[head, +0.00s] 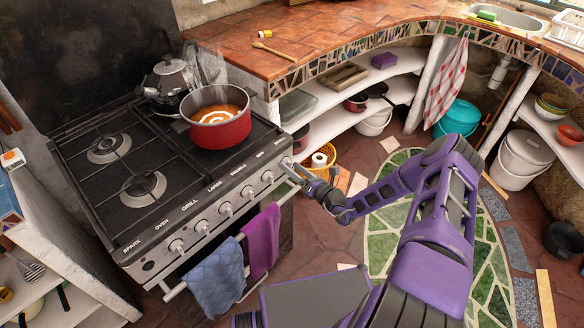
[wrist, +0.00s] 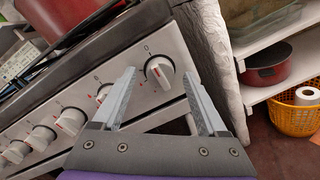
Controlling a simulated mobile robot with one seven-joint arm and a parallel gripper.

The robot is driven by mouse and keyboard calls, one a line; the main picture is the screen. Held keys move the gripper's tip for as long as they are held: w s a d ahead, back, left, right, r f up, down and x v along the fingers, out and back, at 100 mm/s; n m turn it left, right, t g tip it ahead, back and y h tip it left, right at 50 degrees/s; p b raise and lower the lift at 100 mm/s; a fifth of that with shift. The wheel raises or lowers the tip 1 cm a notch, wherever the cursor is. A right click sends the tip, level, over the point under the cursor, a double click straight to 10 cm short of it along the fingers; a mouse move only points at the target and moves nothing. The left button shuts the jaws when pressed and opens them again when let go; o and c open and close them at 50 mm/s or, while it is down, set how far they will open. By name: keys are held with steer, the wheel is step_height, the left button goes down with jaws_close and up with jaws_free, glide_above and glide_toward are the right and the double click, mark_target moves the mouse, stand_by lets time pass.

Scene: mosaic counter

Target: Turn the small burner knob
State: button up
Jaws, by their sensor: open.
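The stove's front panel carries a row of white and silver knobs. That knob seems to be the third from the right in the wrist view (wrist: 72,120) too; labels there are not legible. My gripper (head: 290,172) is open and empty at the panel's right end. In the wrist view the rightmost knob (wrist: 159,71) appears between my open fingertips (wrist: 158,75); I cannot tell whether they touch it. The second knob from the right (wrist: 105,93) is partly behind the left finger.
A red pot (head: 218,132) and a kettle (head: 172,80) stand on the hob. Blue (head: 215,277) and purple (head: 262,240) towels hang below the knobs. A white shelf wall and an orange basket (wrist: 297,117) are right of the stove. Open floor lies in front.

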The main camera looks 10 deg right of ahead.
steer(key=shift+w+a, duration=0.15)
steer(key=shift+w, duration=0.15)
jaws_close()
stand_by(0.3)
steer(key=shift+n, duration=0.3)
steer(key=n, duration=0.5)
steer(key=shift+f+y, duration=0.1)
steer(key=shift+y, duration=0.2)
steer(key=n, duration=0.6)
steer(key=shift+n+b, duration=0.3)
steer(key=shift+b, duration=0.05)
steer(key=shift+y, duration=0.4)
